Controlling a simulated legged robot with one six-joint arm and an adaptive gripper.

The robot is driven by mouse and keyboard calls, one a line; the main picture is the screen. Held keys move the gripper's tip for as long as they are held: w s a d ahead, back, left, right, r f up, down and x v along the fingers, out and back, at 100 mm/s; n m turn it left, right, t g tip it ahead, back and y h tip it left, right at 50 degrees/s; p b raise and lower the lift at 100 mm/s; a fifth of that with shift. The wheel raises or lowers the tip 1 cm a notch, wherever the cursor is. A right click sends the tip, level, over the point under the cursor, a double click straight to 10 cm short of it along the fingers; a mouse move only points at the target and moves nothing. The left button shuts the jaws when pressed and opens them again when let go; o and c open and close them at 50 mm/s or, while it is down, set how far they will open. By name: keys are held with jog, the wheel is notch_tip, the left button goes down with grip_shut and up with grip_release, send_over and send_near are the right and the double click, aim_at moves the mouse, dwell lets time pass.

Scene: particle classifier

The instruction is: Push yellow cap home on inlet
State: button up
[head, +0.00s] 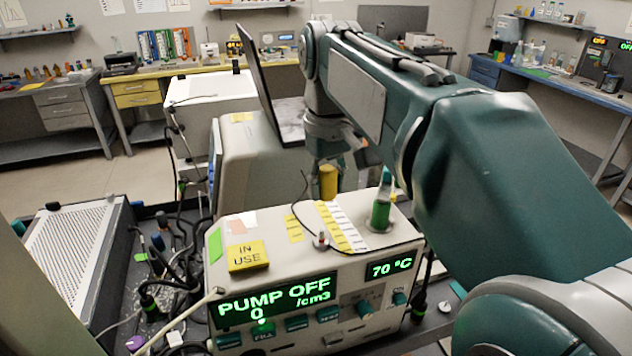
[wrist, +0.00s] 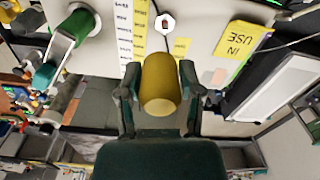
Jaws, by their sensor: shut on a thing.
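The yellow cap (head: 328,182) is a short cylinder held above the back of the instrument's top. My gripper (head: 327,163) is shut on it from above. In the wrist view, the gripper (wrist: 160,85) has one finger on each side of the yellow cap (wrist: 161,84). A small metal fitting (head: 321,240), perhaps the inlet, stands on the instrument's top nearer the front; it shows as a pale hexagon (wrist: 165,22) with a dark reddish centre in the wrist view. The cap is apart from this fitting. The cap's underside is hidden.
The instrument (head: 300,275) reads "PUMP OFF" and "70 °C". A green cylinder (head: 380,213) stands on its top at the right. A yellow "IN USE" block (head: 248,256) lies at the left. A thin dark cable crosses the top near the fitting. An open laptop (head: 262,85) stands behind.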

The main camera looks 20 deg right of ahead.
aim_at(321, 231)
jog(key=shift+d, duration=0.5)
jog(key=shift+a+f+m, duration=0.15)
jog(key=shift+a+m, duration=0.15)
jog(key=shift+m, duration=0.1)
jog(key=shift+a+f, duration=1.05)
jog(key=shift+a, duration=0.2)
jog(key=shift+f, duration=0.35)
jog(key=shift+d+f, duration=1.15)
jog(key=shift+a+f, duration=0.2)
jog(key=shift+a, duration=0.65)
jog(key=shift+d, duration=0.5)
jog(key=shift+a, duration=0.2)
jog(key=shift+a, duration=0.2)
